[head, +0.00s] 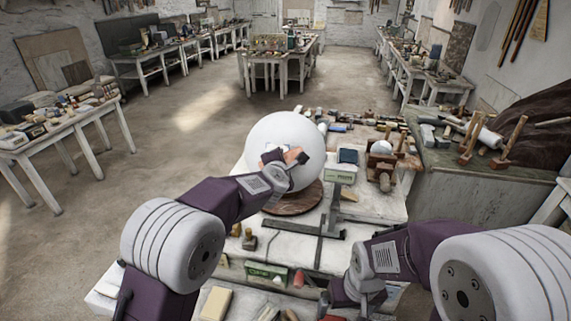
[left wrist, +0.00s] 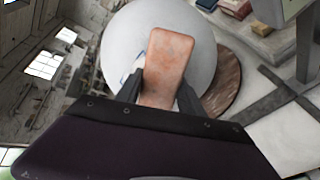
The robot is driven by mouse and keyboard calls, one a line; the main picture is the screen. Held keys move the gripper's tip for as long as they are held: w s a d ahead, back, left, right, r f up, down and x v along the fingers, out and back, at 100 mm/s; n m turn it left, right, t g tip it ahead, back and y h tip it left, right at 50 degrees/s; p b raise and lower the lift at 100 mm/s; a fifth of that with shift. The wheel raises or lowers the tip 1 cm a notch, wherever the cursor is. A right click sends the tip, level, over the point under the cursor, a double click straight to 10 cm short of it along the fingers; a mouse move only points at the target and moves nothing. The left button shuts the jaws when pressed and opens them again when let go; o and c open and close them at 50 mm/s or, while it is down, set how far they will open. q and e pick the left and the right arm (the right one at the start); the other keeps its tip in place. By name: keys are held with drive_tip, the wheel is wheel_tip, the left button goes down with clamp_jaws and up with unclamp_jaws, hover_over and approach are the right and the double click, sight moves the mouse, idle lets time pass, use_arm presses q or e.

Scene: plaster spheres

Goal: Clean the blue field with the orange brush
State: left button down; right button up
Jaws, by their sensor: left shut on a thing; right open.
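A large white plaster sphere (head: 282,127) stands on a round brown turntable (head: 298,199) on the worktable. My left gripper (head: 286,163) is at the front of the sphere, shut on the orange brush (head: 295,154). In the left wrist view the brush (left wrist: 170,62) shows as a flat orange block between the fingers, in front of the sphere (left wrist: 198,35). A small part of the blue field (left wrist: 131,66) shows left of the brush; the rest is hidden. I cannot tell whether the brush touches the sphere. My right gripper (head: 350,293) is open, low over the table's front.
A dark metal stand (head: 318,234) lies in front of the turntable. A white and green box (head: 341,172) and a wooden vise-like tool (head: 385,172) stand right of the sphere. A green box (head: 266,272) and small blocks crowd the front. Wooden mallets (head: 509,142) stand far right.

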use_arm(q)
drive_tip(key=shift+a+f+b, duration=0.3)
drive_tip(key=shift+a+f, duration=0.05)
drive_tip(key=shift+a, duration=0.1)
drive_tip(key=shift+a+r, duration=0.15)
drive_tip(key=shift+a+f+b, duration=0.5)
drive_tip(key=shift+a+b, duration=0.2)
drive_tip(key=shift+b, duration=0.2)
drive_tip(key=shift+w+a, duration=0.1)
drive_tip(key=shift+a, duration=0.1)
drive_tip(key=shift+r, duration=0.15)
drive_tip(key=shift+d+r+p, duration=0.15)
drive_tip(key=shift+p, duration=0.2)
drive_tip(key=shift+d+r+p, duration=0.35)
drive_tip(key=shift+d+p, duration=0.35)
drive_tip(key=shift+d+f, duration=0.1)
drive_tip(key=shift+d, duration=0.1)
drive_tip(key=shift+d+r+p, duration=0.3)
drive_tip(key=shift+p, duration=0.25)
drive_tip(key=shift+d+r+p, duration=0.2)
drive_tip(key=shift+d+p, duration=0.35)
drive_tip(key=shift+p, duration=0.05)
drive_tip(key=shift+d+f, duration=0.15)
use_arm(e)
drive_tip(key=shift+r, duration=0.45)
